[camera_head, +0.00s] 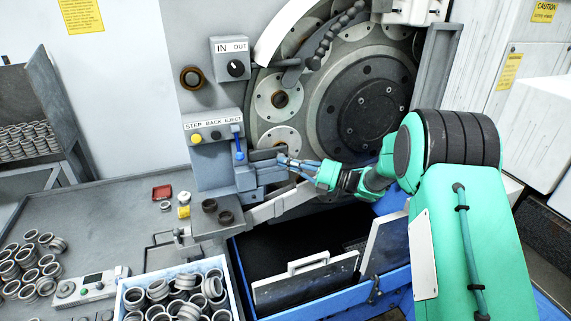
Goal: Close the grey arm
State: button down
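A long grey arm (285,204) slants up to the right from the bench edge, below my gripper, in the head view. Its right end is hidden behind my green arm. My gripper (284,160) reaches in from the right, with its tip at a blue-grey block (262,177) on the machine front. I cannot tell whether it touches the block.
The large grinder wheel (365,108) fills the space behind my gripper. A blue bin with dark, open space (270,250) lies below. A box of metal rings (130,292) and several loose rings (30,262) stand on the left bench.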

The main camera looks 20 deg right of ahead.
jog(key=shift+w+d+r, duration=0.1)
jog(key=shift+d, duration=0.1)
jog(key=s+a+r, duration=0.1)
jog(key=s+a, duration=0.1)
jog(key=s, duration=0.2)
jog(key=s+d+f+p, duration=0.1)
jog(key=s+d+p, duration=0.1)
jog(key=d, duration=0.6)
jog(key=shift+s+d, duration=0.25)
jog(key=shift+d, duration=0.15)
